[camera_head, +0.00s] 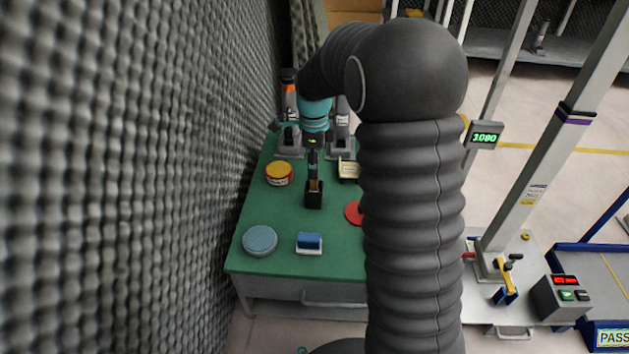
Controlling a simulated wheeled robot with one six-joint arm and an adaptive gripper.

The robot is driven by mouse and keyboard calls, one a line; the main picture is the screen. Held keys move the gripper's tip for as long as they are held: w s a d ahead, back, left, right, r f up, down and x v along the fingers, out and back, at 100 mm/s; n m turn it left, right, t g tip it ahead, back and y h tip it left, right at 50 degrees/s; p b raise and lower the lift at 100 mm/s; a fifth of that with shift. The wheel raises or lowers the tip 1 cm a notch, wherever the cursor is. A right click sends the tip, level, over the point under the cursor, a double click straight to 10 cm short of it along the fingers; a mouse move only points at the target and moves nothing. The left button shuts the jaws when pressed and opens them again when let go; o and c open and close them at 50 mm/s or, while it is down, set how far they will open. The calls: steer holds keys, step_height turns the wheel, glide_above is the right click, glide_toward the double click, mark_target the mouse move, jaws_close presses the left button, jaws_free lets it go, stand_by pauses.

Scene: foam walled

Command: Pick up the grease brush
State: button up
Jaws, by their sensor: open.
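My arm reaches over a green-topped bench (270,216) with its teal wrist above the bench's middle. My gripper (313,158) points down below the wrist; it is dark and small, and its fingers are hard to make out. Directly below it in the picture stands a black holder (314,201) with a slim upright thing with a brownish-yellow part (314,185) in it, which looks like the grease brush. The gripper overlaps its top end, and I cannot tell whether they touch.
A yellow-and-red tin (278,174), a round blue-grey pad (260,240), a blue block on a white base (309,243), a red disc (354,213) and a cream box (349,170) lie around the holder. Grey stands are behind. A foam wall (130,180) runs close along the left.

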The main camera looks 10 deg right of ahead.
steer(key=shift+f, duration=0.65)
steer(key=shift+c, duration=0.3)
jaws_close()
steer(key=shift+r, duration=0.1)
